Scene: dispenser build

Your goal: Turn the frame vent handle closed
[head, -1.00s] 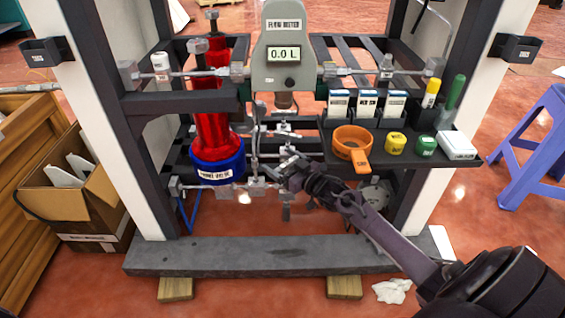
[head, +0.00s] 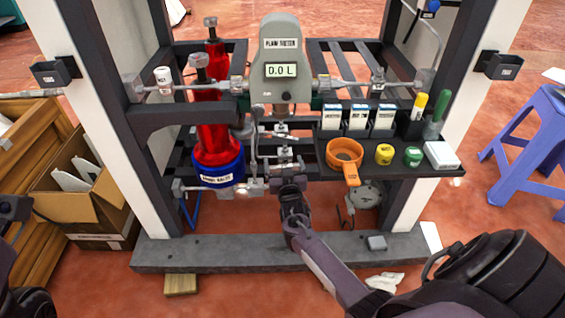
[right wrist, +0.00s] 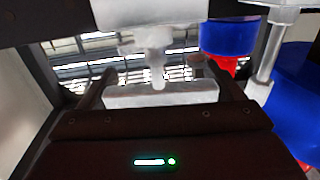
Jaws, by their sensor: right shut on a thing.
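The frame vent handle (right wrist: 160,95) is a pale grey crossbar on a short stem under a grey fitting. In the right wrist view it lies level across the picture, between the two dark fingers. My right gripper (head: 289,184) is shut on this handle at the low pipework in the middle of the frame; it also shows in the right wrist view (right wrist: 163,88). In the head view the gripper hides most of the handle. My left gripper is not clearly in view; only dark parts of mine show at the left edge.
A red cylinder (head: 216,125) in a blue collar (head: 219,172) stands left of the pipework. The flow meter (head: 281,70) above reads 0.0 L. A dark shelf (head: 400,164) on the right holds an orange ring, caps and boxes. A grey beam (head: 220,252) runs along the bottom.

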